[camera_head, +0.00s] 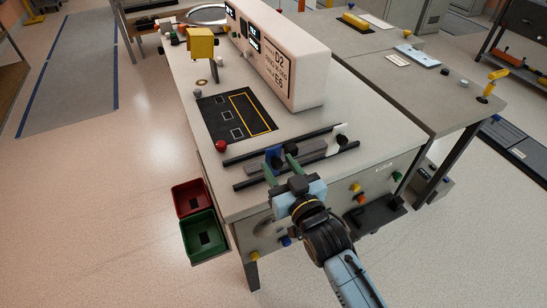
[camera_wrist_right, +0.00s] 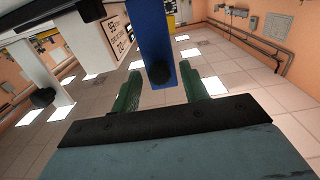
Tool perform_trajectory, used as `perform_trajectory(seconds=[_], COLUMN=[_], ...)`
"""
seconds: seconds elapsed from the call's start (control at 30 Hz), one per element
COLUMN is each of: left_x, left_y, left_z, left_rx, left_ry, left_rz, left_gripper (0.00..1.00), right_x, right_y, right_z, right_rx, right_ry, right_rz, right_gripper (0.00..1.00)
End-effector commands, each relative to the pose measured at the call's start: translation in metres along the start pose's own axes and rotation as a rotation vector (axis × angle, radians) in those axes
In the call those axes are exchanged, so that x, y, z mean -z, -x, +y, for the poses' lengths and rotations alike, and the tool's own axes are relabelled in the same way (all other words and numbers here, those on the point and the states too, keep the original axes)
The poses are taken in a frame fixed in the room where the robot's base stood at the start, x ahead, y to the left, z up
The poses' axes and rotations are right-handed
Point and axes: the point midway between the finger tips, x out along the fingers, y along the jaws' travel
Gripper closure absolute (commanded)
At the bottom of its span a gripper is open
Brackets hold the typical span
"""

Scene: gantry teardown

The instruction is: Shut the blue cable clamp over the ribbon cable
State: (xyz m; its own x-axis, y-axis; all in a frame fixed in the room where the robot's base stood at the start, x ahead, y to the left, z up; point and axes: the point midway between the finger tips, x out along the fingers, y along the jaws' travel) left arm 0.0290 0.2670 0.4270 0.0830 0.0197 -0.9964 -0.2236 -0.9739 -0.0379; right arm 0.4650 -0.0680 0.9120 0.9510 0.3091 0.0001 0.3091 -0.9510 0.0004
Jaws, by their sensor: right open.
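The blue cable clamp (camera_head: 274,153) stands at the left part of the rails on the bench; my gripper partly hides it. A grey ribbed strip (camera_head: 313,156), seemingly the ribbon cable, lies between the rails. My right gripper (camera_head: 281,168) is open, its green fingers close to the clamp. In the wrist view its fingertips (camera_wrist_right: 161,82) are on either side of the blue arm's end, with gaps visible. My left gripper is out of view.
Two black rails (camera_head: 282,143) run along the bench front, with a white upright piece (camera_head: 341,136) at their right. A red ball knob (camera_head: 221,146) and a black mat (camera_head: 235,113) lie beyond. Red (camera_head: 187,197) and green (camera_head: 201,234) bins hang at the left.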

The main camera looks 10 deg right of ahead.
Motion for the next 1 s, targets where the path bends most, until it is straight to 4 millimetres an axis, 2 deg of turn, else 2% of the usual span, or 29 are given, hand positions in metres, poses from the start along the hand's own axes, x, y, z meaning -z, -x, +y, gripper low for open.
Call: perform_trajectory(seconds=[0.1,0.23,0.63,0.9,0.97,1.0], left_x=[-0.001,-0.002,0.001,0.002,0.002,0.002], left_y=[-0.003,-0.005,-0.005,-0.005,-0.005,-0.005], left_z=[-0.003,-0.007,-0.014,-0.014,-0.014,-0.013], left_rx=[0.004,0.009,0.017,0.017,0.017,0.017], left_ry=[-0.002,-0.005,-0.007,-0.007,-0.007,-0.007], left_rz=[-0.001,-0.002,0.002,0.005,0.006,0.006], left_gripper=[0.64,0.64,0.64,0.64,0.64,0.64], right_x=[0.0,0.0,0.0,0.0,0.0,0.0], right_y=[-0.02,-0.032,-0.038,-0.037,-0.037,-0.037], right_z=[0.0,0.0,0.0,0.0,0.0,0.0], right_rx=[0.0,0.0,0.0,0.0,0.0,0.0], right_ry=[0.0,-0.001,-0.001,-0.001,-0.001,-0.001], right_rz=[0.002,0.001,0.0,0.0,0.0,0.0], right_gripper=[0.56,0.56,0.57,0.92,1.0,1.0])
